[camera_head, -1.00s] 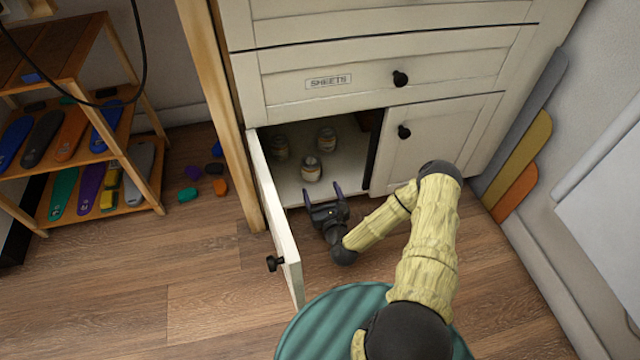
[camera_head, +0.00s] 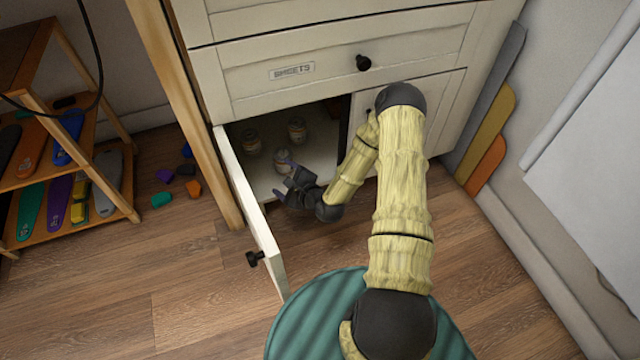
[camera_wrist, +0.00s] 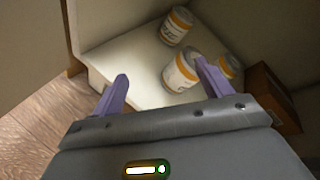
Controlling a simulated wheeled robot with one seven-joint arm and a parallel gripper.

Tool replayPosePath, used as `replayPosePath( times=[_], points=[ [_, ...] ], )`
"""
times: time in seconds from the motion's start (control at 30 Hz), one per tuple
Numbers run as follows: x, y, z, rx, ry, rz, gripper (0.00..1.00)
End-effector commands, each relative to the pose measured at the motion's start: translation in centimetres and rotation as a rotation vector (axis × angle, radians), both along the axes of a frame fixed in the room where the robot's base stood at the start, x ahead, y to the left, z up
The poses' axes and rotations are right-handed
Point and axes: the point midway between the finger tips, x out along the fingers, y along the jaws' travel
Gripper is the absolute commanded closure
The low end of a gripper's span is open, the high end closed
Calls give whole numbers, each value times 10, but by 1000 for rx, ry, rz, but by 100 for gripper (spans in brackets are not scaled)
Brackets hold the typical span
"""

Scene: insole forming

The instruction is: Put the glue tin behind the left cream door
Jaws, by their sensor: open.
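The left cream door (camera_head: 246,205) stands open, swung out to the left of its cupboard. I cannot read which is glue. My gripper (camera_head: 284,181) is open and empty at the cupboard mouth, close to the front tin. In the wrist view its purple fingers (camera_wrist: 161,70) reach over the cupboard floor; the right finger overlaps the nearest tin (camera_wrist: 178,73) and partly hides another (camera_wrist: 229,66). Contact cannot be told.
The cupboard floor (camera_wrist: 120,55) has free room around the tins. The right cream door (camera_head: 438,105) is shut behind my arm. A drawer marked SHEETS (camera_head: 330,75) is shut above. A shelf rack of insoles (camera_head: 95,160) stands left; coloured lumps lie on the floor.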

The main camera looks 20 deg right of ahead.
Motion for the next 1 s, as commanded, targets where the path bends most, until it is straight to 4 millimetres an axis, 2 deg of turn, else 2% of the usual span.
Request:
replayPosePath(
  times=[0.1,0.27,0.57,0.77,1.0],
  points=[
    [-3,2,17,-262,24,150,22],
    [-14,-3,38,-589,61,343,22],
    [-51,-21,97,-1100,127,697,22],
    [-89,-32,144,-1349,171,933,22],
    [-150,-37,200,-1532,192,1224,22]
  ],
)
